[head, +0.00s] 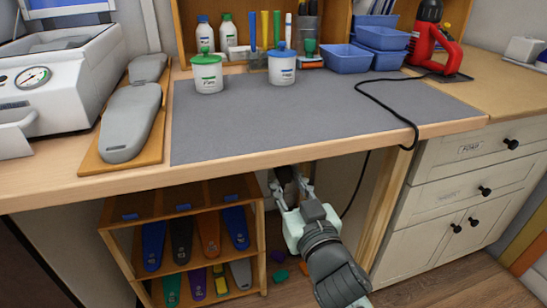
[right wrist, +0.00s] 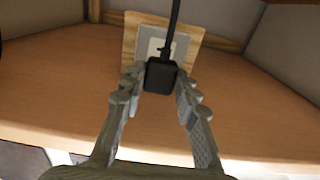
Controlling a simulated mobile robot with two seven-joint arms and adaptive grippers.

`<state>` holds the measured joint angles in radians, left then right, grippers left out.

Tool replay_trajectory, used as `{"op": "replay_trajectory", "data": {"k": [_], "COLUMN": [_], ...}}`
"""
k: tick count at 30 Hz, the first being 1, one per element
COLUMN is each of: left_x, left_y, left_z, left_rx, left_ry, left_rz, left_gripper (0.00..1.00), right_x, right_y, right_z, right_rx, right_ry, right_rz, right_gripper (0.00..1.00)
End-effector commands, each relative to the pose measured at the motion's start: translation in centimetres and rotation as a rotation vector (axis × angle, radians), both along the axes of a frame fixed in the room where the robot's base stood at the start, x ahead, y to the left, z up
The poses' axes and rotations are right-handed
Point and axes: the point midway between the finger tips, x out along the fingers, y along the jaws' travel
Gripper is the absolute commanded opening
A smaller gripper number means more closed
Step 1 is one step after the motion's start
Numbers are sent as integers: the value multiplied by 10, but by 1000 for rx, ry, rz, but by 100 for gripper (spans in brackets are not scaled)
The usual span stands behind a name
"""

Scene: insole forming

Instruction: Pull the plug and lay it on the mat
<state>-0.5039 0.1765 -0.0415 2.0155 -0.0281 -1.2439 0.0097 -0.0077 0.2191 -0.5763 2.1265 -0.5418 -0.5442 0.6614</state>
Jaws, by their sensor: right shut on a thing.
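The black plug (right wrist: 161,75) sits between the fingertips of my right gripper (right wrist: 160,82) in the right wrist view, with its black cord (right wrist: 172,30) running up from it. Behind it is a pale socket plate (right wrist: 158,47) on a wooden board; I cannot tell whether the plug is still in the socket. In the head view my right gripper (head: 291,180) is shut on the plug below the bench's front edge, and the plug is mostly hidden there. The grey mat (head: 300,115) lies on the bench top. My left gripper is not in view.
The cord (head: 385,98) runs from a red tool (head: 432,48) across the mat's right side and over the bench edge. Two lidded jars (head: 208,76) and blue bins (head: 346,58) stand at the mat's back. A shelf of insoles (head: 262,245) is under the bench. The mat's middle is clear.

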Motion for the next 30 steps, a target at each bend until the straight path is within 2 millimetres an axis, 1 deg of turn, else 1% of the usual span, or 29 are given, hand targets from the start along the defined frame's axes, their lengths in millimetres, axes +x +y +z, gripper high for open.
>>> {"op": "replay_trajectory", "data": {"k": [20,30], "left_x": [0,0], "left_y": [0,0], "left_z": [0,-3], "left_rx": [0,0], "left_ry": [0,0], "left_rz": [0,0], "left_gripper": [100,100], "right_x": [-50,-77], "right_y": [-17,-25], "right_z": [0,-1], "right_rx": [0,1], "right_ry": [1,1], "right_rz": [-1,1], "right_gripper": [0,0]}}
